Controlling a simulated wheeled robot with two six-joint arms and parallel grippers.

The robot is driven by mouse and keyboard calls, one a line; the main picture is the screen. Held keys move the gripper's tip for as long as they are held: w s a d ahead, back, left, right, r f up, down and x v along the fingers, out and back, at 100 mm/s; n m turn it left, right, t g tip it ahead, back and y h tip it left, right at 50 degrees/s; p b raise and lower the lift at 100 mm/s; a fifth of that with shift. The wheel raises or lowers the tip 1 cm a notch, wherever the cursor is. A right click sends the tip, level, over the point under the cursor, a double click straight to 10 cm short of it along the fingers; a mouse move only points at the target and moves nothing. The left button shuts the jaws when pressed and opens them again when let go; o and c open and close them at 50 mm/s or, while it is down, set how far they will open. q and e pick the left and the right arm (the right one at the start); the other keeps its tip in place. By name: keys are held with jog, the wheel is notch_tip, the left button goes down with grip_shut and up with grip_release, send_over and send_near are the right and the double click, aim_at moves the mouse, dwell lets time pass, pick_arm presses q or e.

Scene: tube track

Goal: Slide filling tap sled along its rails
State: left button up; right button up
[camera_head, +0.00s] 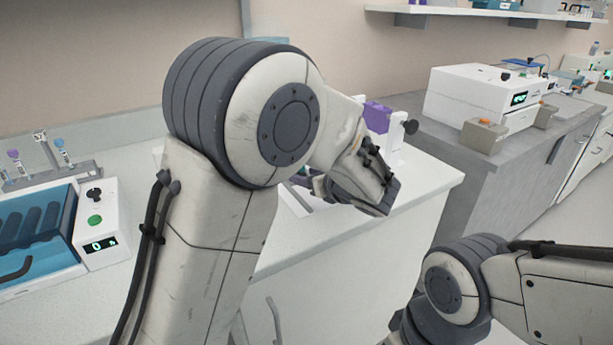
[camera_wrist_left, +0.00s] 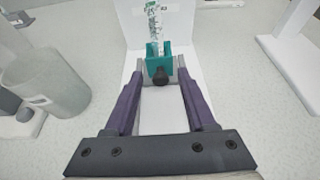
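The filling tap sled is a teal block (camera_wrist_left: 161,62) with a black knob (camera_wrist_left: 159,77) on its near side, seen in the left wrist view in front of a white upright panel (camera_wrist_left: 191,20). A clear marked tube (camera_wrist_left: 153,20) rises behind it. My left gripper (camera_wrist_left: 160,73) has its purple fingers apart, with the grey tips on either side of the teal block and knob. I cannot tell whether the tips touch the block. In the head view my left arm and wrist hide the sled. My right arm shows at the lower right there, but its fingers are out of view.
A cloudy cylindrical container (camera_wrist_left: 47,82) stands left of my left gripper. A purple block (camera_head: 377,117) on a white stand with a black knob (camera_head: 411,127) is near the bench edge. A blue-lidded device (camera_head: 35,240) sits at the left. The grey bench (camera_head: 490,195) holds white instruments.

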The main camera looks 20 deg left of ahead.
pick_arm(q)
jog(key=shift+d, duration=0.1)
jog(key=p+v, duration=0.1)
jog(key=v, duration=0.9)
jog(key=shift+s+d, duration=0.1)
jog(key=shift+s, duration=0.05)
